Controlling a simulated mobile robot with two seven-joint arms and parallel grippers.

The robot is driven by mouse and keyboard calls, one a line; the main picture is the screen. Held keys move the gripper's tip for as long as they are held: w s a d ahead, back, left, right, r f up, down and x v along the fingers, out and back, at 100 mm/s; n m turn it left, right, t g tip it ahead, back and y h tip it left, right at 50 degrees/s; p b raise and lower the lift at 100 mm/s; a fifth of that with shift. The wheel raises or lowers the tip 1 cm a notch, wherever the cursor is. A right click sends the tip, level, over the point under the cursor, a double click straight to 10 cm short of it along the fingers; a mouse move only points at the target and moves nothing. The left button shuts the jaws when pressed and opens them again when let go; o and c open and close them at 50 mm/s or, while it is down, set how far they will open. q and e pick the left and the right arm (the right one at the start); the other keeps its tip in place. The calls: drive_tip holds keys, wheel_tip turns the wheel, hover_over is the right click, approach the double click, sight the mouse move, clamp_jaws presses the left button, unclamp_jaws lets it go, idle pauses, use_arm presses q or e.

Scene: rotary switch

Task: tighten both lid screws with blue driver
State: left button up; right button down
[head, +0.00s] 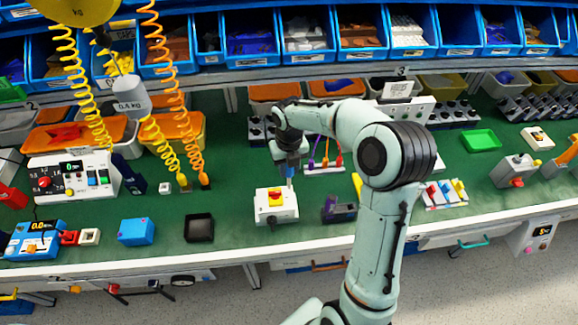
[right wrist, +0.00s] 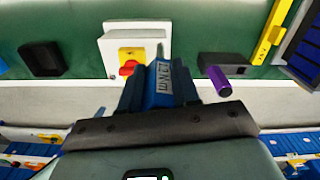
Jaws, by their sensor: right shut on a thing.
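The white switch box (head: 276,210) stands on the green bench in the head view, with a yellow plate and a red rotary knob (head: 275,197) on its lid. The box (right wrist: 112,48) and its red knob (right wrist: 129,68) also show in the right wrist view. My right gripper (head: 288,158) is above the back right part of the box, shut on the blue driver (right wrist: 161,84). The driver's thin shaft (head: 290,182) points down at the lid; I cannot tell whether its tip touches. The lid screws are too small to make out. My left gripper is not in view.
A dark holder (head: 341,210) stands close right of the box, and a black tray (head: 199,228) and a blue box (head: 136,232) stand to the left. A rack with coloured handles (head: 324,168) is behind. Bare green bench lies between the black tray and the switch box.

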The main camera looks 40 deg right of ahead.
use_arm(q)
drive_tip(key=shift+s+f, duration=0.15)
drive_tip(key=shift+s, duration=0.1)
use_arm(e)
drive_tip(key=shift+f, duration=0.35)
drive_tip(key=m, duration=0.7)
drive_tip(key=shift+b, duration=0.3)
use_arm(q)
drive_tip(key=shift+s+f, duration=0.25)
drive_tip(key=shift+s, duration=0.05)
use_arm(e)
drive_tip(key=shift+m, duration=0.5)
